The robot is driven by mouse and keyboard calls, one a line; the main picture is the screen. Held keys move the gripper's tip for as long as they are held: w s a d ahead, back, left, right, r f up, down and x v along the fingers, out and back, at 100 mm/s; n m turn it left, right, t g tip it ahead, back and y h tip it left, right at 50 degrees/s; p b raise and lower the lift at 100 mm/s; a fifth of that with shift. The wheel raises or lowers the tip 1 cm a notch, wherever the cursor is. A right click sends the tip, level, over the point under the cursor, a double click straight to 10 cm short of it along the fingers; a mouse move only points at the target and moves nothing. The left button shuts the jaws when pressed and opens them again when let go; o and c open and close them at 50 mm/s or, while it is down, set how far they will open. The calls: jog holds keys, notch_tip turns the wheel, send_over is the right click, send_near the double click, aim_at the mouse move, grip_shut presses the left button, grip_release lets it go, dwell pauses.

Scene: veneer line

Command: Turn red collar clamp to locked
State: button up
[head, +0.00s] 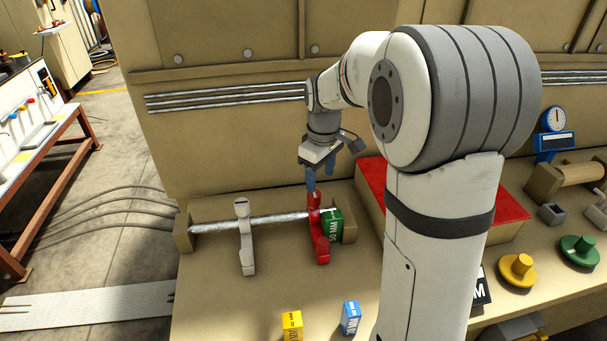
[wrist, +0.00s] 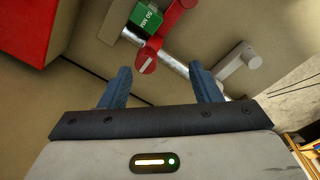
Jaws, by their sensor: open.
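The red collar clamp (head: 318,228) sits upright on a silver horizontal rod (head: 270,222), near the rod's right end. In the wrist view the red clamp (wrist: 147,60) shows a round end with a pale line on it, ahead of the fingers. My gripper (head: 310,180) is above the top of the clamp, pointing down. In the wrist view my gripper (wrist: 160,85) has its two blue fingers apart with nothing between their tips. I cannot tell whether a finger touches the clamp.
A grey clamp (head: 244,240) is on the same rod to the left. A green labelled block (head: 333,224) is right beside the red clamp. Yellow (head: 292,325) and blue (head: 350,318) blocks stand at the front. A red-topped box (head: 500,208) is behind my arm.

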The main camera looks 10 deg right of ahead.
jog(key=n, duration=0.2)
send_over(314, 198)
jog(key=w, duration=0.2)
jog(key=f, duration=0.3)
jog(key=shift+s+d+f+g, duration=0.2)
jog(key=shift+f+g, duration=0.05)
jog(key=shift+g, duration=0.05)
notch_tip(314, 198, down, 8)
jog(key=shift+r+p, duration=0.15)
jog(key=shift+p, duration=0.75)
jog(key=c, duration=0.9)
jog(key=shift+a, duration=0.1)
jog(key=shift+c, duration=0.5)
